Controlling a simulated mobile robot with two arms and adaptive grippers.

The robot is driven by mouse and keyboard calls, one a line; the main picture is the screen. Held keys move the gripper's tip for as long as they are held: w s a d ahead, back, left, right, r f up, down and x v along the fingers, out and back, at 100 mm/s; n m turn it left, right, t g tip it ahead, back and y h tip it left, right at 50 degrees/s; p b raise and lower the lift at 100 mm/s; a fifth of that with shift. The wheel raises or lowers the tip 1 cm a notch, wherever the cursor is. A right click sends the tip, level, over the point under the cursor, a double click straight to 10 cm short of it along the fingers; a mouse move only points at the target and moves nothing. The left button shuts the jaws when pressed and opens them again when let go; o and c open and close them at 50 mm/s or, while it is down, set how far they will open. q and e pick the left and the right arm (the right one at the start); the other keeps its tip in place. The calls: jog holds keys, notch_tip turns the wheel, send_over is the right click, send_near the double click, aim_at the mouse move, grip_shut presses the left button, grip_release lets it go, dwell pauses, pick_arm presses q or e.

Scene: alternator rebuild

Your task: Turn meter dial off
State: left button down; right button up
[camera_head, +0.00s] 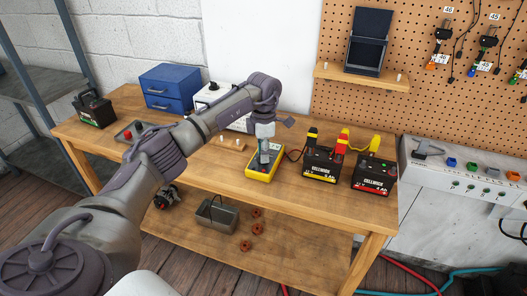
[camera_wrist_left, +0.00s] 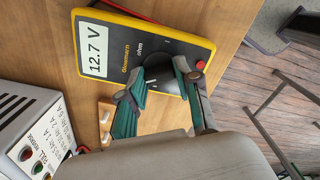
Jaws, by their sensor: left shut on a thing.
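The yellow meter (camera_head: 262,174) lies on the wooden bench, below my left gripper (camera_head: 266,148). In the left wrist view the meter (camera_wrist_left: 195,48) has a dark face, and its display (camera_wrist_left: 94,50) reads 12.7 V. The black round dial (camera_wrist_left: 165,84) sits between the green-grey fingertips of my left gripper (camera_wrist_left: 161,78), which is shut on it. The fingers partly cover the dial, and I cannot tell which mark it points to. My right gripper is in neither view.
Two black batteries (camera_head: 320,167) (camera_head: 374,177) with clamps near the first stand right of the meter. A blue drawer box (camera_head: 172,86) stands at the back left. A white box with buttons (camera_wrist_left: 27,133) and a small wooden block (camera_wrist_left: 105,117) are near the meter.

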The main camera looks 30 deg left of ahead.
pick_arm(q)
jog(key=n+p, duration=0.1)
jog(key=n, duration=0.4)
jog(key=shift+r+n, duration=0.1)
jog(key=shift+n, duration=0.2)
jog(key=n+p, duration=0.1)
jog(key=n, duration=0.4)
jog(key=shift+n, duration=0.7)
jog(key=c, duration=0.8)
grip_release()
notch_tip(320, 180, up, 12)
